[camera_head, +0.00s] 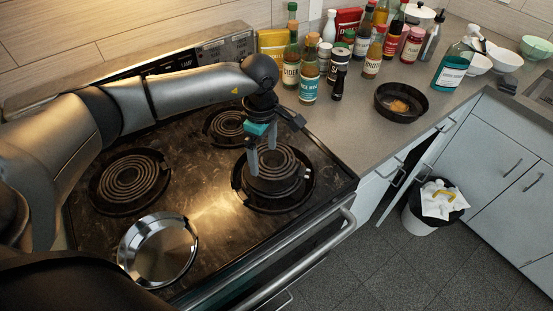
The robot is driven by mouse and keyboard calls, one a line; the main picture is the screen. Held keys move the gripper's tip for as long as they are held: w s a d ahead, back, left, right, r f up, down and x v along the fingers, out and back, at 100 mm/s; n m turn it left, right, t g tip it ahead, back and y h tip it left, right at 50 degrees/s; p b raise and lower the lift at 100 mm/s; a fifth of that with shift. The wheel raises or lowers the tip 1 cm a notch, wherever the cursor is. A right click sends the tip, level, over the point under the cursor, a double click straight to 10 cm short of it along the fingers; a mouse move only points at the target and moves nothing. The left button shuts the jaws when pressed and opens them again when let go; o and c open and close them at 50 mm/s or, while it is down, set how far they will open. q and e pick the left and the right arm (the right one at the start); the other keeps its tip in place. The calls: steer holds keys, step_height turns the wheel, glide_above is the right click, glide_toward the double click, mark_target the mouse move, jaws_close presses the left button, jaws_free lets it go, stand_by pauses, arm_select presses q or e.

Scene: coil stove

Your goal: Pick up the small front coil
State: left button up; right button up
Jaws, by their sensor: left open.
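The front coil (287,168) sits in its dark round burner well at the right end of the stove, near the front edge. Its spiral rings show, but my fingers hide part of its left side. My left gripper (262,160) comes down from above, open, with its two fingers over the left part of this coil. I cannot tell whether the fingertips touch it. My right gripper is not in view.
A larger coil (130,182) lies at the left, and another coil (229,124) at the back. A shiny pan (158,250) stands at the front left. Several bottles and a black skillet (401,103) stand on the counter (350,112) at the right.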

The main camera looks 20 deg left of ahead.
mark_target(266, 171)
arm_select(q)
steer(key=shift+w+d+f+p, duration=0.1)
steer(key=shift+f+p, duration=0.2)
steer(key=shift+f, duration=1.25)
steer(key=shift+w+f+p, duration=0.1)
steer(key=shift+f+p, duration=0.15)
steer(key=shift+f, duration=1.3)
steer(key=shift+c, duration=0.4)
jaws_close()
